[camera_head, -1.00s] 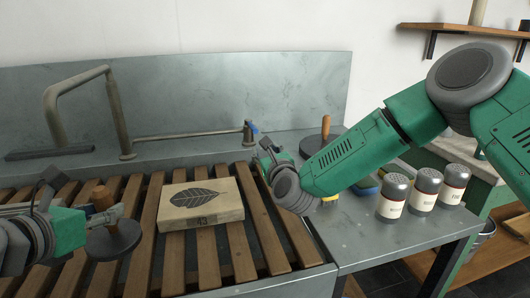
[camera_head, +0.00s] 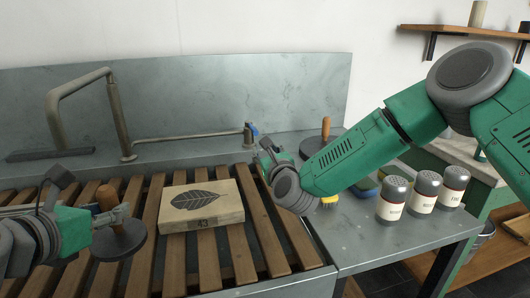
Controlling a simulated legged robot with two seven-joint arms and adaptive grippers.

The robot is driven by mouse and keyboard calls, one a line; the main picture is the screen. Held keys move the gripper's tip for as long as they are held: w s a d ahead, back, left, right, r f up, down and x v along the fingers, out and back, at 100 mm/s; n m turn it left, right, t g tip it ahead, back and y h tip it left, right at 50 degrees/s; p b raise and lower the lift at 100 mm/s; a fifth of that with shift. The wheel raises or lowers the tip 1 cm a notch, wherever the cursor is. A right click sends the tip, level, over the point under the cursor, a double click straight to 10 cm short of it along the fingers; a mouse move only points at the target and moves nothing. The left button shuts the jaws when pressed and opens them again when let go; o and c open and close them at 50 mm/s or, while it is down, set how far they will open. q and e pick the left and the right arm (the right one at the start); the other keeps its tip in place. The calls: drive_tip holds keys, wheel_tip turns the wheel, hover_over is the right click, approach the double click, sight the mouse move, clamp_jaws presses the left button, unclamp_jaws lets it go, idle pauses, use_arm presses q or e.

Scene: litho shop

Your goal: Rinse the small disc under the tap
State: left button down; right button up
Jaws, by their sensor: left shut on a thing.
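My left gripper (camera_head: 98,221) is shut on the wooden handle (camera_head: 108,198) of a small dark grey disc (camera_head: 119,242). The disc is held, slightly tilted, above the slats at the lower left. The tap (camera_head: 118,115) is a bent metal pipe at the back left, with its outlet end over a dark bar. A thin pipe runs right from its foot to a valve with a blue lever (camera_head: 254,129). My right gripper (camera_head: 266,150) is close to this lever; I cannot tell whether they touch or whether its jaws are open. The disc is not beneath the tap's outlet.
A pale block with a leaf picture (camera_head: 202,204) lies on the wooden slats (camera_head: 180,262). A second, larger disc (camera_head: 310,146) with a wooden handle stands behind my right arm. Several shakers (camera_head: 424,192) stand on the metal table at right. Slats between disc and tap are clear.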

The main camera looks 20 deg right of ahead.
use_arm(q)
drive_tip(key=shift+s+d+r+p, duration=0.4)
drive_tip(key=shift+s+d+r, duration=0.1)
drive_tip(key=shift+d+r, duration=0.3)
drive_tip(key=shift+s+d+r+p, duration=0.4)
drive_tip(key=shift+s+d+r, duration=0.1)
drive_tip(key=shift+d+r, duration=0.3)
